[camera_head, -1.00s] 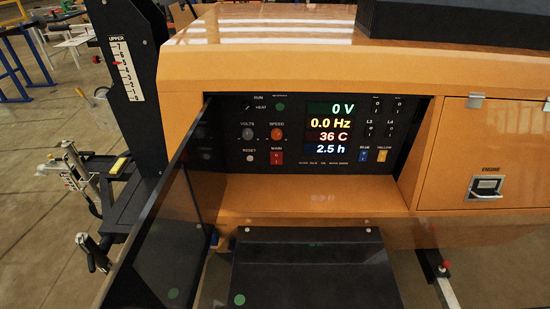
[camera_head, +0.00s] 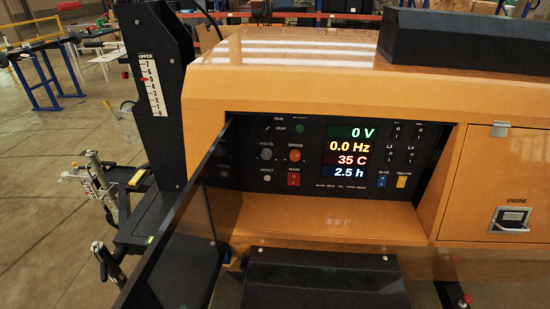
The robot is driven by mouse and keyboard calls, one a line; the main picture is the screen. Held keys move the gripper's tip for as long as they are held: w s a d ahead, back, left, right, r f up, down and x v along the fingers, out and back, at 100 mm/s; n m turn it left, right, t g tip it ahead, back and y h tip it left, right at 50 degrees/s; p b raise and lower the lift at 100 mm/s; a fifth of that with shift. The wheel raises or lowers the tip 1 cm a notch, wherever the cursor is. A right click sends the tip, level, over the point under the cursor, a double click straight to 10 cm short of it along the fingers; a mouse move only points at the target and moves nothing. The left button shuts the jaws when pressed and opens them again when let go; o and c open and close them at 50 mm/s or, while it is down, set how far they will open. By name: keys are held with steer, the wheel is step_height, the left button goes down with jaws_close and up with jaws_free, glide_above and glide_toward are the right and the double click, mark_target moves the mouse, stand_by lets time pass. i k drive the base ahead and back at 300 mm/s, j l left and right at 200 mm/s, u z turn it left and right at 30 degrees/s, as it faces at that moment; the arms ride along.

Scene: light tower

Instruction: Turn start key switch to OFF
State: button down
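The start key switch (camera_head: 265,128) is a tiny dark knob with a light slanted mark, at the upper left of the black control panel (camera_head: 310,185) in the head view. Small labels sit above and to the right of it; the mark seems to slant up to the right, but its exact setting is too small to tell. A green round lamp (camera_head: 299,127) is to its right. The display (camera_head: 350,150) reads 0 V, 0.0 Hz, 35 C and 2.5 h. My gripper is not in view.
An open dark panel door (camera_head: 185,220) stands left of the recess. A black box (camera_head: 325,280) juts out below it. The volts knob (camera_head: 266,154), orange speed knob (camera_head: 295,155) and red main switch (camera_head: 293,178) are close below the key. A black mast (camera_head: 160,90) stands left.

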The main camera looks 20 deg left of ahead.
mark_target(266, 127)
steer(key=j+u, duration=0.15)
steer(key=u, duration=1.4)
steer(key=i+l, duration=0.05)
steer(key=l, duration=0.05)
